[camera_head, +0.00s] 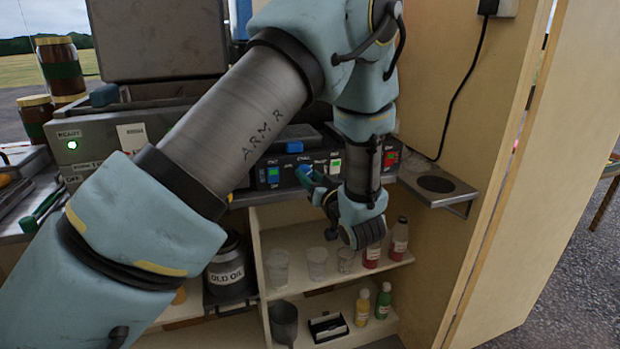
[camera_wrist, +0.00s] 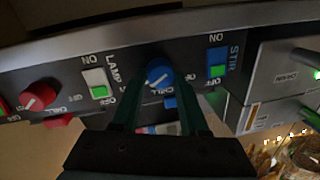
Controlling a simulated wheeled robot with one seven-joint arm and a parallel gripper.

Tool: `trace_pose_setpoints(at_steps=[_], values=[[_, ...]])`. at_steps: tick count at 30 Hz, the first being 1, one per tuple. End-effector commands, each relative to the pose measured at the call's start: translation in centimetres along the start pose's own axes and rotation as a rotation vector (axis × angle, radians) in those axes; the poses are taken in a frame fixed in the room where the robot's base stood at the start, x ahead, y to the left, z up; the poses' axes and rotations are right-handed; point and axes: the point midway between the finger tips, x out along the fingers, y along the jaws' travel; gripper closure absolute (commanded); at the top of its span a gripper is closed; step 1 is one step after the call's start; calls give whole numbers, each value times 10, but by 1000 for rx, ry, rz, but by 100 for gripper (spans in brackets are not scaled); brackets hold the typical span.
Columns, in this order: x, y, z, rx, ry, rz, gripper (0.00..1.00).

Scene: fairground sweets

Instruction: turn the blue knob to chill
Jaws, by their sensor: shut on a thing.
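The blue knob (camera_wrist: 158,72) sits on the dark control panel (camera_wrist: 135,52) in the wrist view, with CHILL lettering just below it and OFF beside it. A pale pointer line crosses its face at a slant; I cannot tell exactly which mark it points to. My gripper (camera_wrist: 159,84) is shut on the knob, with one dark green finger on each side.
A LAMP switch (camera_wrist: 97,83) and a STIR switch (camera_wrist: 218,63) flank the knob closely. A red knob (camera_wrist: 39,95) is farther left in the wrist view. Below the panel, a shelf (camera_head: 335,285) holds cups and bottles. A metal bracket (camera_head: 460,190) juts from the wall at right.

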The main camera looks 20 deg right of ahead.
Motion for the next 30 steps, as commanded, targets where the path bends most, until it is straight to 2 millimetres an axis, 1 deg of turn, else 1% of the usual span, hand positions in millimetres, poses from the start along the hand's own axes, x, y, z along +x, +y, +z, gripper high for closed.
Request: trace_pose_setpoints(at_steps=[8, 24, 30], values=[[0, 0, 3, -157, -18, 2, 100], [0, -1, 4, -652, -74, 17, 100], [0, -2, 3, -808, -93, 22, 100]])
